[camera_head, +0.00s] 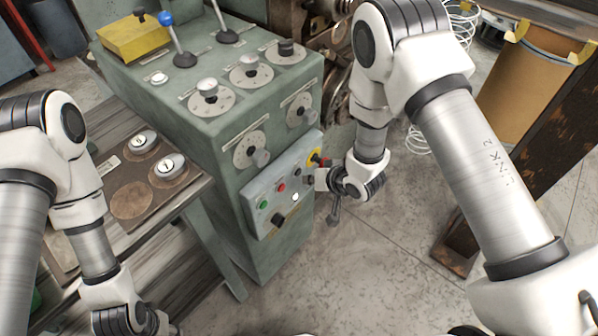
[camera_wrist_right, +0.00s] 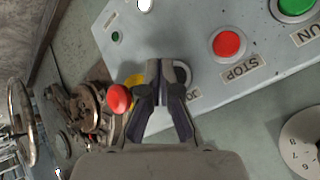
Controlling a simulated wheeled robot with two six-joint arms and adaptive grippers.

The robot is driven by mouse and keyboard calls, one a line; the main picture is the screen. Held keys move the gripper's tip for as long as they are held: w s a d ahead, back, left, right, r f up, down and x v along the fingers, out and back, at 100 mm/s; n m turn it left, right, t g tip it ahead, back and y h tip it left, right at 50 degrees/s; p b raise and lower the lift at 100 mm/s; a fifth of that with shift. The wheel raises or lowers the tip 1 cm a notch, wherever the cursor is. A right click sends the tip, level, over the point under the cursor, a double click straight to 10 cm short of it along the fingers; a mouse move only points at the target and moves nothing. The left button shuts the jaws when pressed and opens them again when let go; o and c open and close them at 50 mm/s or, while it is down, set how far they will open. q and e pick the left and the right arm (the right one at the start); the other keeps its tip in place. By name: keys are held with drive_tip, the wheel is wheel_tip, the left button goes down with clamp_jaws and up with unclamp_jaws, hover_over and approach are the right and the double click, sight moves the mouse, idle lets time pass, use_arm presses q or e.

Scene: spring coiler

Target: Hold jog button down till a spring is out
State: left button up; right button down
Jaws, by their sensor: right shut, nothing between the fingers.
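The control panel (camera_head: 268,188) is a grey box on the front of the green machine. In the right wrist view, a pale ring (camera_wrist_right: 183,73) beside a partly covered label appears to be the jog button's rim; my fingers hide most of it. My right gripper (camera_wrist_right: 160,88) is shut and empty, with its tips over this button. I cannot tell whether they touch or press it. In the head view, the right gripper (camera_head: 310,180) is at the panel's right end. My left gripper (camera_head: 130,322) is low at the left, its fingers not clear.
The red stop button (camera_wrist_right: 229,44) and green run button (camera_wrist_right: 295,4) are beside the fingers. A red mushroom button (camera_wrist_right: 118,98) on a yellow collar is close on the other side. Wire coils (camera_head: 418,140) hang behind my right arm. A bench (camera_head: 125,168) stands left.

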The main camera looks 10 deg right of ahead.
idle(0.3)
drive_tip(key=shift+w+a, duration=0.25)
drive_tip(key=shift+w, duration=0.1)
drive_tip(key=shift+w+a+p, duration=0.25)
drive_tip(key=shift+w+p, duration=0.05)
idle(1.7)
idle(3.3)
drive_tip(key=shift+s+d, duration=0.5)
drive_tip(key=shift+s, duration=0.15)
drive_tip(key=s+d, duration=0.1)
drive_tip(key=s, duration=0.1)
drive_tip(key=s+d+p, duration=0.1)
drive_tip(key=s+d, duration=0.1)
idle(0.6)
